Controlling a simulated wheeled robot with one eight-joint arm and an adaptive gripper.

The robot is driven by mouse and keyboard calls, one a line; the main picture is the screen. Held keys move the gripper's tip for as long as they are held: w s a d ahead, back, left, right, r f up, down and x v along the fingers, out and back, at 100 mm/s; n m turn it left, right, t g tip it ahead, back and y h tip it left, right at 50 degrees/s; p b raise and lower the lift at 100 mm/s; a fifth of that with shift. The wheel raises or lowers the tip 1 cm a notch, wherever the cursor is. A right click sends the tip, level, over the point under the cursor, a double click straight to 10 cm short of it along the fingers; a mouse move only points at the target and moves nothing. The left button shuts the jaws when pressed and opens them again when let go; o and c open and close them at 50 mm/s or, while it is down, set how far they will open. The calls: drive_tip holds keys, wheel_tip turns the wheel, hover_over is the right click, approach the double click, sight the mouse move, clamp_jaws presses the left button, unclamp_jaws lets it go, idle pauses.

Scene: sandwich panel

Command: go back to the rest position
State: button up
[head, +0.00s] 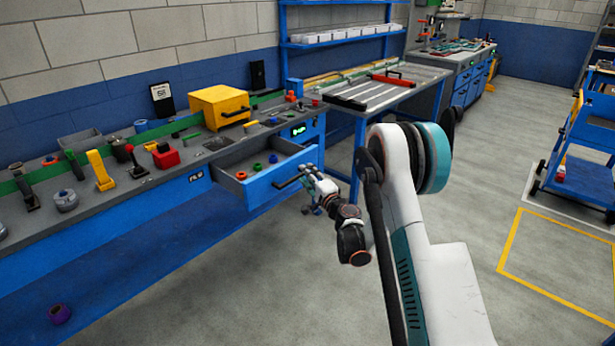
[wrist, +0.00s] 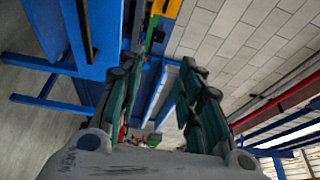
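My gripper (head: 312,180) is at the end of my arm, close to the right front of a pulled-out blue drawer (head: 262,190). In the wrist view my gripper's two green-and-grey fingers (wrist: 158,72) stand apart with nothing held between them. The drawer's dark handle (head: 288,181) is just left of my gripper in the head view. A dark bar that looks like this handle (wrist: 85,28) is at the upper left of the wrist view, outside the fingers. Small orange and green rings lie in the drawer.
The workbench (head: 130,205) carries a yellow box (head: 219,106), a red block (head: 165,156) and several tools. A blue-legged table (head: 390,90) stands behind my arm. A blue cart (head: 575,150) is at the right.

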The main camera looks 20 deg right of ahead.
drive_tip(key=shift+w+f, duration=0.15)
drive_tip(key=shift+f, duration=0.1)
